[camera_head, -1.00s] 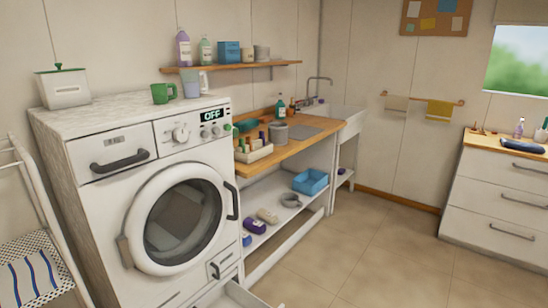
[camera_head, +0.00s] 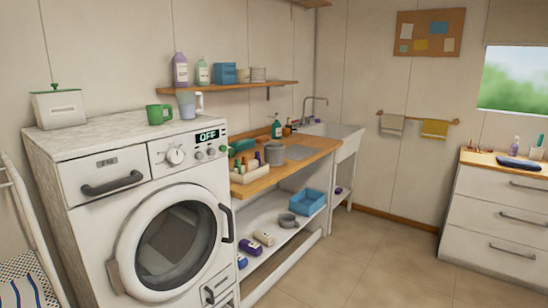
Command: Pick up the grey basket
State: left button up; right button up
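I see nothing that I can surely call a grey basket. A grey round container (camera_head: 274,154) stands on the wooden counter, and a small grey round bowl (camera_head: 287,220) sits on the low white shelf. A blue basket (camera_head: 308,203) stands on that shelf, to the right of the bowl. A pale tray (camera_head: 252,176) with several small bottles is on the near end of the counter. Neither of my grippers is in view.
A white washing machine (camera_head: 122,217) with its round door shut stands at the left, a white drying rack (camera_head: 25,235) beside it. A sink (camera_head: 330,130) is at the counter's far end. A drawer cabinet (camera_head: 500,210) is at the right. The middle floor (camera_head: 370,265) is clear.

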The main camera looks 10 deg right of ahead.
aim_at(274, 156)
jog(key=i+l+u, duration=0.1)
jog(key=i+l, duration=0.65)
jog(key=i+l+u, duration=0.1)
jog(key=i+l, duration=0.65)
jog(key=l, duration=0.2)
